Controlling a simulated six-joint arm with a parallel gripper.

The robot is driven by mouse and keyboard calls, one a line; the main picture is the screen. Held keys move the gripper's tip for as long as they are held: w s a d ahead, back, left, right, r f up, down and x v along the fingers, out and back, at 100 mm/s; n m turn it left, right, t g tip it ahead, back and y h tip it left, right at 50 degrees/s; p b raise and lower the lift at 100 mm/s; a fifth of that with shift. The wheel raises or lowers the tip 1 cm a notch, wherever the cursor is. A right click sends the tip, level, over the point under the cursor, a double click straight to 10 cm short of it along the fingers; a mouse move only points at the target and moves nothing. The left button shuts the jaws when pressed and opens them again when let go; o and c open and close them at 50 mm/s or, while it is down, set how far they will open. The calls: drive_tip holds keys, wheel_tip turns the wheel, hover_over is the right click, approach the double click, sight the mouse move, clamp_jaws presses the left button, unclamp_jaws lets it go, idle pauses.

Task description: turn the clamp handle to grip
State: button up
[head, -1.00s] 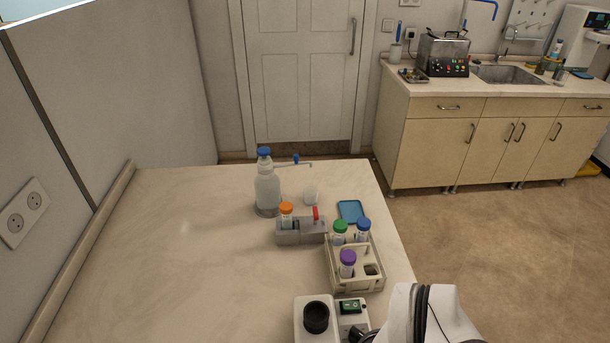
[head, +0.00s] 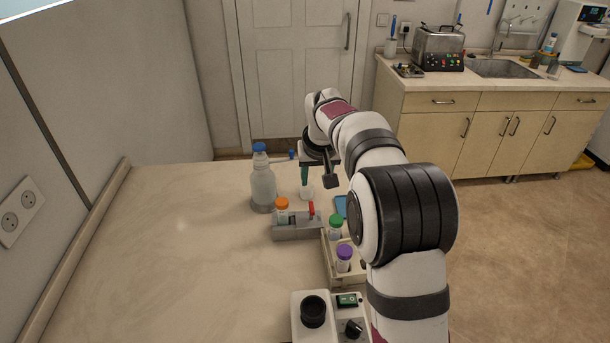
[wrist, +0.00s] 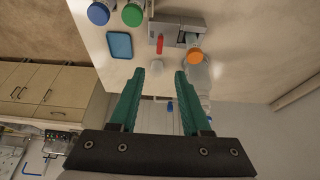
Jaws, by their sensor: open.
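The clamp (head: 299,228) is a grey block on the table, also in the wrist view (wrist: 168,24). Its red handle (head: 311,209) sticks up at the block's right end in the head view; it also shows in the wrist view (wrist: 159,44). An orange-capped tube (head: 282,205) stands at the block's left part, and it shows in the wrist view (wrist: 194,57). My gripper (head: 304,183) is above the table beyond the clamp. In the wrist view its green fingers (wrist: 159,76) are apart with nothing held, and the red handle lies ahead of the gap, not touched.
A blue-capped bottle (head: 263,186) stands left of my gripper. A small white cup (head: 306,193) is under it. A blue pad (head: 340,206) and a rack (head: 343,274) with capped tubes are at the right. A white device (head: 312,330) is in front. The left table is clear.

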sight(311, 207)
drive_tip(key=x, duration=1.5)
drive_tip(key=shift+f, duration=0.3)
clamp_jaws()
